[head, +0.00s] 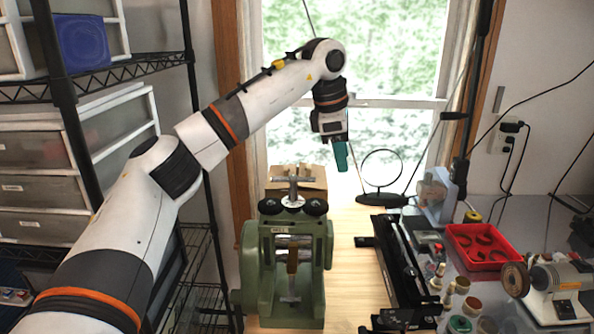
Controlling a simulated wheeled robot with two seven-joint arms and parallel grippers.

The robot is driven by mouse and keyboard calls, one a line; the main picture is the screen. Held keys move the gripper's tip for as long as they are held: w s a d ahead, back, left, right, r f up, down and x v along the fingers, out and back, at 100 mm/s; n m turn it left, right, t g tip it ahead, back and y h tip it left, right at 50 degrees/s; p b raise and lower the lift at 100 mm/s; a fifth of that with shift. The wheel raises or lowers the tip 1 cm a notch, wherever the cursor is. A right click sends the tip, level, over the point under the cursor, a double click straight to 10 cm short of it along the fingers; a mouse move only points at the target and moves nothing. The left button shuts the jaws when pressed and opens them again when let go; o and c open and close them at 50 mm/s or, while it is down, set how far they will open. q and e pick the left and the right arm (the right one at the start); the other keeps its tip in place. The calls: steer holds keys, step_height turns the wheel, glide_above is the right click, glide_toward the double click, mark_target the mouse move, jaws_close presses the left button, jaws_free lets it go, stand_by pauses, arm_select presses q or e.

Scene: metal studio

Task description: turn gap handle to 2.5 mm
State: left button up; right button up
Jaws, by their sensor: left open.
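A green rolling mill (310,268) stands on the wooden bench top at the lower middle. Its gap handle (293,180) is a grey metal T-bar on top, with its crossbar running roughly left to right. Two dark round knobs sit just below it, one on each side. My left gripper (342,160), with teal fingers, is open and empty. It points down in the air, above and to the right of the handle, apart from it. No gap scale or reading is legible. My right gripper is not in view.
A black metal rail device (400,270) stands right of the mill. A round ring on a stand (381,170) is behind it. A red tray (478,246) and a bench grinder (556,285) are at right. Shelving with drawers (35,190) fills the left. A cardboard box (310,172) is behind the handle.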

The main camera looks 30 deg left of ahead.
mark_target(297, 177)
arm_select(q)
steer(key=s+a+r+n+g+y, duration=0.1)
steer(key=s+a+r+n+y, duration=0.2)
steer(key=a+r, duration=0.45)
steer(key=shift+m, duration=0.7)
steer(key=f, duration=0.4)
steer(key=a+f+p, duration=0.1)
steer(key=f, duration=0.3)
steer(key=w+a+f+p, duration=0.1)
steer(key=f, duration=0.3)
steer(key=shift+f, duration=0.15)
steer(key=shift+w+f, duration=0.2)
steer(key=shift+f, duration=0.4)
jaws_close()
